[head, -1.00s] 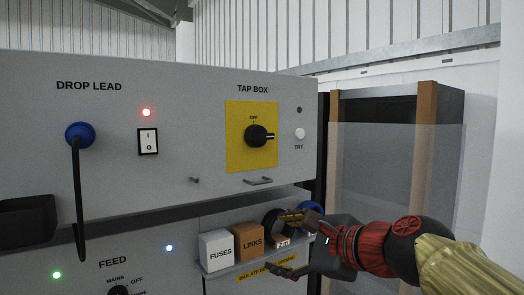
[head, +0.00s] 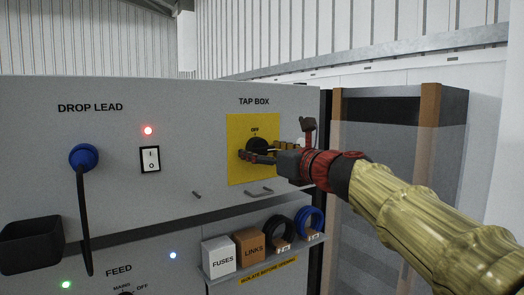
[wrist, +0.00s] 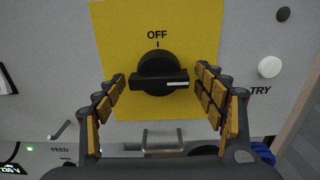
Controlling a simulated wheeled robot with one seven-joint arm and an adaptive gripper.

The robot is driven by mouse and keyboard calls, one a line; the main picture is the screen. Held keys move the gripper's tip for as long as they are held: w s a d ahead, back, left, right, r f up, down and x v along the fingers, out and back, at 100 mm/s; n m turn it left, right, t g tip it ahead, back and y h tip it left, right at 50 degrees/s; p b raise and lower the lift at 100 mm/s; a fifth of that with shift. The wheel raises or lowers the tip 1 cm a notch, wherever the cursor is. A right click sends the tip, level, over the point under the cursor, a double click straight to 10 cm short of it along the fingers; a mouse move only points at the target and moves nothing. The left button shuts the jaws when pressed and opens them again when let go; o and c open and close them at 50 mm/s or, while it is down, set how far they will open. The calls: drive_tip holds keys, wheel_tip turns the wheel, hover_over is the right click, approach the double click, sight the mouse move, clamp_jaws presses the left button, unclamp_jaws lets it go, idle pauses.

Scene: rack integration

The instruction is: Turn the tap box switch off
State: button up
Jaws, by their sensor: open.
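The tap box switch (wrist: 160,74) is a black rotary knob on a yellow plate (wrist: 115,40), with OFF printed above it. In the wrist view its bar handle lies level, with a white mark at the right end, and a small tick stands under OFF. In the head view the knob (head: 259,145) is partly hidden by my gripper (head: 262,150). My gripper also shows in the wrist view (wrist: 163,93), open, with one finger on each side of the knob. Gaps show between the fingers and the handle ends.
A white TRY button (wrist: 269,67) and a dark lamp (wrist: 283,14) sit right of the plate. A metal handle (wrist: 162,142) is below it. A shelf with boxes labelled FUSES (head: 219,255) and LINKS (head: 248,245) is lower. A DROP LEAD rocker switch (head: 150,159) is at left.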

drive_tip(key=shift+w+a, duration=0.2)
drive_tip(key=shift+c, duration=0.5)
drive_tip(key=c, duration=1.1)
